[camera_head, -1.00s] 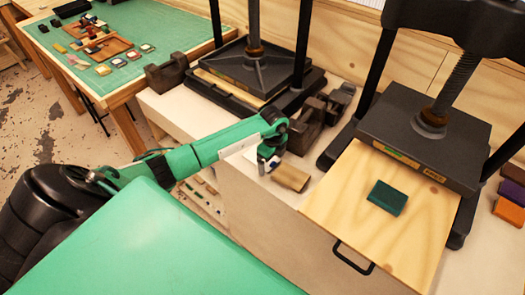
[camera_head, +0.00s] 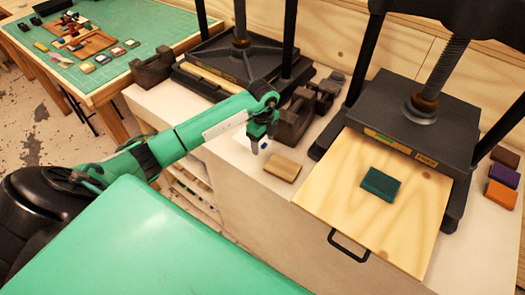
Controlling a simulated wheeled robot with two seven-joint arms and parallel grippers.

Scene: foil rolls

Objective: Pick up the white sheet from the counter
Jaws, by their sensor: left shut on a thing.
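My left gripper (camera_head: 257,146) hangs over the white counter (camera_head: 230,170), just left of a small tan block (camera_head: 283,167). Its fingers are closed together on something small; a pale, bluish-white bit (camera_head: 263,143) shows at the fingers, which I take to be the white sheet. Most of it is hidden by the gripper, and its outline is too small to make out. The fingertips look slightly above the counter and apart from the tan block. My right gripper is not in view.
A black press (camera_head: 412,125) stands at the right, with a wooden board (camera_head: 345,205) bearing a green block (camera_head: 381,184). Another press (camera_head: 240,55) stands behind my arm. Dark metal pieces (camera_head: 297,118) sit close behind the gripper. Coloured blocks (camera_head: 502,194) lie at far right.

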